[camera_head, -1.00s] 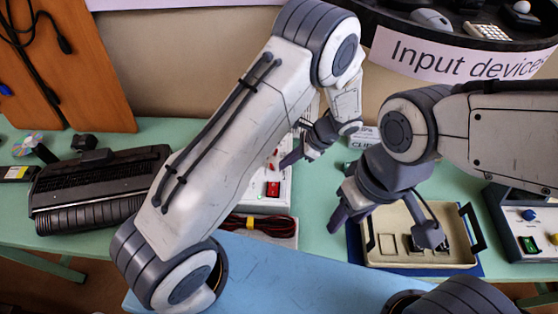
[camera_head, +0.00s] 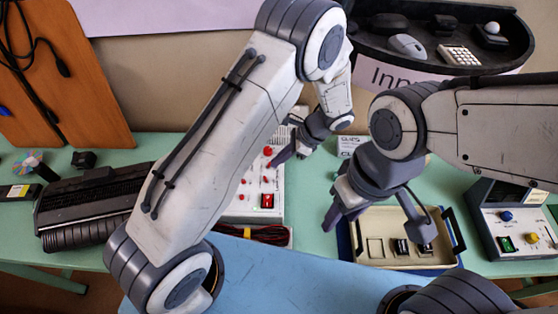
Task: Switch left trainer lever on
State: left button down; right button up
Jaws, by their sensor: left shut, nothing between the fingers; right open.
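The left trainer (camera_head: 246,205) is a white panel with red knobs and a red rocker switch (camera_head: 267,201) near its front edge. A red lever (camera_head: 268,151) shows near its upper right. My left arm covers the trainer's left part. My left gripper (camera_head: 281,158) is shut and empty, with its fingertips beside the red lever; I cannot tell whether they touch it. My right gripper (camera_head: 375,215) is open and empty above the left side of a beige tray (camera_head: 385,262).
The tray holds small dark parts and has black handles. Another trainer (camera_head: 515,225) with blue and yellow knobs and a green switch stands at the right. A dark typewriter-like device (camera_head: 95,205) lies at the left. A round black shelf (camera_head: 440,50) stands at the back.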

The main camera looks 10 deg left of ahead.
pick_arm(q)
notch_tip(320, 180, up, 3)
jog(key=shift+f+p, duration=0.1)
jog(key=shift+p, duration=0.5)
pick_arm(e)
notch_tip(320, 180, up, 2)
jog(key=shift+r, duration=0.1)
pick_arm(q)
jog(key=s+d+r+n+h+b, duration=0.2)
jog(key=s+r, duration=0.2)
jog(key=s, duration=0.3)
jog(key=s+d+r+n+t+h+b, duration=0.1)
jog(key=s+d+r+n+h+b, duration=0.1)
jog(key=s, duration=0.6)
jog(key=s+d+r+n+h+b, duration=0.2)
jog(key=s+r+n+h, duration=0.2)
jog(key=s+r, duration=0.2)
jog(key=shift+s+d+r, duration=0.3)
jog(key=shift+s+r, duration=0.05)
jog(key=shift+s, duration=0.4)
pick_arm(e)
notch_tip(320, 180, down, 6)
